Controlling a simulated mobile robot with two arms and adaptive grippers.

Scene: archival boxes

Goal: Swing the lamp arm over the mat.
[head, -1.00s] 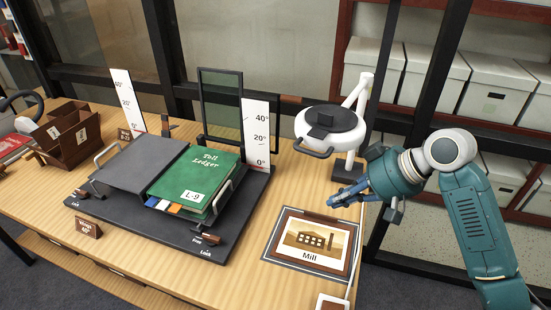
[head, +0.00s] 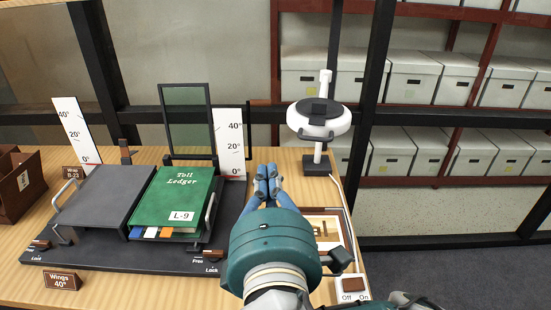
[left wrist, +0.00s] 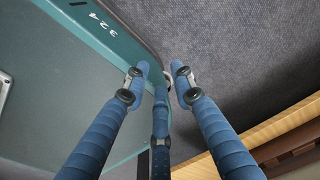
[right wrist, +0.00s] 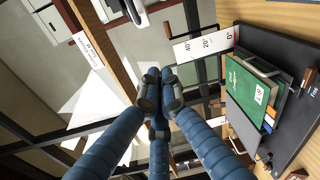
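The lamp has a round white head (head: 319,120) with a dark top and a small handle in front, a white arm (head: 326,85) behind it, and a dark base (head: 320,162) at the table's back. The mat (head: 345,218) carries a framed Mill picture (head: 325,229). My right gripper and wrist hide much of it. My right gripper (head: 266,172) has its fingers together, between the ledger and the lamp base, apart from the lamp. In the right wrist view its fingertips (right wrist: 158,88) meet with nothing visible between them. My left gripper (left wrist: 158,72) is open and empty, over the floor beside my teal base.
The green Toll Ledger (head: 173,198) lies in a dark cradle (head: 110,262) on the left, with angle gauges (head: 229,140) behind. An Off/On switch (head: 352,288) sits at the table's front right, its cable running to the lamp. Shelves of white boxes (head: 412,78) stand behind.

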